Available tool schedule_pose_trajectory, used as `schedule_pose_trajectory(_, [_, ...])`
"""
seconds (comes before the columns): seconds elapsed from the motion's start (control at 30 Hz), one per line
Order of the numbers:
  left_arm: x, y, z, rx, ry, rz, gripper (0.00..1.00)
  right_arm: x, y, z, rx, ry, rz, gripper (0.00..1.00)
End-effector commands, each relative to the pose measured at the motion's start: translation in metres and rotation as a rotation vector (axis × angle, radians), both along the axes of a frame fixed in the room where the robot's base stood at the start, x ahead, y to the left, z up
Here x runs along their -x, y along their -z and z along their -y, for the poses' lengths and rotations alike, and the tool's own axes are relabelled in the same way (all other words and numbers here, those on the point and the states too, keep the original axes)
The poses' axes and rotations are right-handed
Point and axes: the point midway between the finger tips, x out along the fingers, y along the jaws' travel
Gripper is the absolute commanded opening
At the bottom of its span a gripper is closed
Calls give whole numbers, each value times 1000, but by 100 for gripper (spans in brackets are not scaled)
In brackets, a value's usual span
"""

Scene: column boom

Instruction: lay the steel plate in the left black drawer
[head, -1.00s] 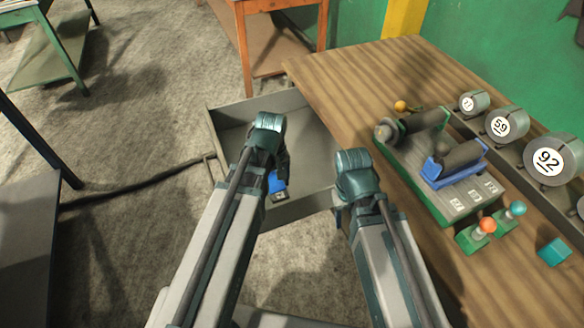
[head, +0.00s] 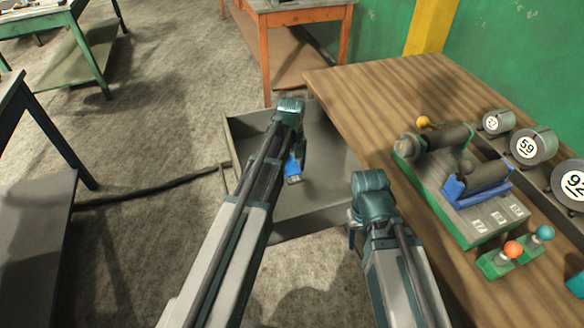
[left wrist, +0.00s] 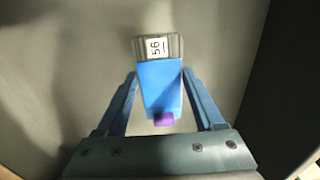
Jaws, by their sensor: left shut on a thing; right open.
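The steel plate (head: 293,180) appears as a small grey piece with a white label and a blue grip part. In the left wrist view the plate (left wrist: 158,47) reads 56, and its blue part ends in a purple tip. My left gripper (head: 291,158) is shut on the blue part; its fingers (left wrist: 158,95) lie on either side of it. It holds the piece over the open drawer (head: 312,198), inside its walls. I cannot tell whether it touches the drawer floor. My right gripper (head: 354,236) is open and empty beside the drawer's near right corner; its fingertips are partly hidden.
The wooden table (head: 360,90) stands to the right of the drawer. It bears a green fixture with rollers (head: 480,215), numbered cylinders (head: 528,147) and knobs (head: 514,249). A dark table (head: 35,215) stands at left. A cable (head: 150,188) runs over the floor to the drawer.

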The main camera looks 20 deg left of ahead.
Motion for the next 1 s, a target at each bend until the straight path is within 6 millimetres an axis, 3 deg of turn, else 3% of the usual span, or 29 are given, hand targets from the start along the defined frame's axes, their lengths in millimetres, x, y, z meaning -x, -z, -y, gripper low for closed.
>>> schedule_pose_trajectory(0.03, [-14,2,-3,0,0,0,0,0,2,0,0,0,0,50])
schedule_pose_trajectory(0.1, [-21,2,-5,0,0,0,0,0,2,0,0,0,0,50])
schedule_pose_trajectory(0.37, [-25,2,-7,0,0,0,0,0,2,0,0,0,0,50])
schedule_pose_trajectory(0.53, [-40,4,-10,0,0,0,0,0,4,0,0,0,0,50])
schedule_pose_trajectory(0.8, [-35,37,-9,0,0,0,0,0,37,0,0,0,0,50])
schedule_pose_trajectory(1.0, [-35,39,-9,0,0,0,0,0,39,0,0,0,0,50])
